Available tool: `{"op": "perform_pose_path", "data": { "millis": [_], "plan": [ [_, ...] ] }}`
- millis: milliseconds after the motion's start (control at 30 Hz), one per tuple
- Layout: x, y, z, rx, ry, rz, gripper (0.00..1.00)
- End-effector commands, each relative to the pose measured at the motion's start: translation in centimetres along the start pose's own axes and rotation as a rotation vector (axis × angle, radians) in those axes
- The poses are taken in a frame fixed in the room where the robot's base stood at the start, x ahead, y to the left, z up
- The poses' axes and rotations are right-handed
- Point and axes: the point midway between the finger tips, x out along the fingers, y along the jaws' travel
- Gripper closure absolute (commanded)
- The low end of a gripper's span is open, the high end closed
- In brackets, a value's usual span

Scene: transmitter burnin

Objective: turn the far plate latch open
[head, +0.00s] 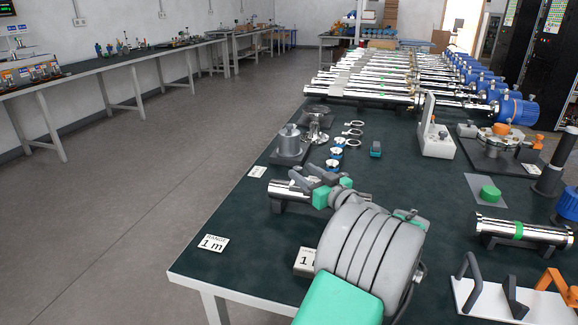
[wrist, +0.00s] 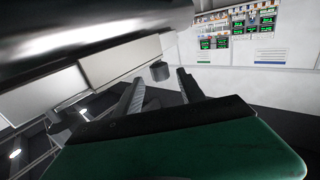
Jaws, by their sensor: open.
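A white plate (head: 500,303) lies at the lower right of the head view, partly cut off by the frame. It carries dark grey upright bent pieces (head: 470,276) and orange pieces (head: 552,281). I cannot tell which of these is the far latch, or its turn position. My gripper (head: 302,172) is well to the left of this plate, above the table beside a shiny tube. In the wrist view its two dark fingers (wrist: 160,88) stand apart with nothing between them. The plate does not show there.
The shiny tube (head: 283,188) sits in a dark cradle near my gripper. A second tube with a green band (head: 522,231) lies behind the white plate. A green knob (head: 489,194) and a grey block with a lever (head: 436,141) stand farther back.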

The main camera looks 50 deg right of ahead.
Motion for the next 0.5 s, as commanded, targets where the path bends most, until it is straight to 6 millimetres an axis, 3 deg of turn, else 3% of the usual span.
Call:
{"op": "perform_pose_path", "data": {
  "millis": [233,500],
  "plan": [
    [4.9,-0.3,0.0,0.0,0.0,-0.006,0.53],
    [6.4,-0.1,0.0,0.001,-0.001,-0.001,0.53]
  ]
}}
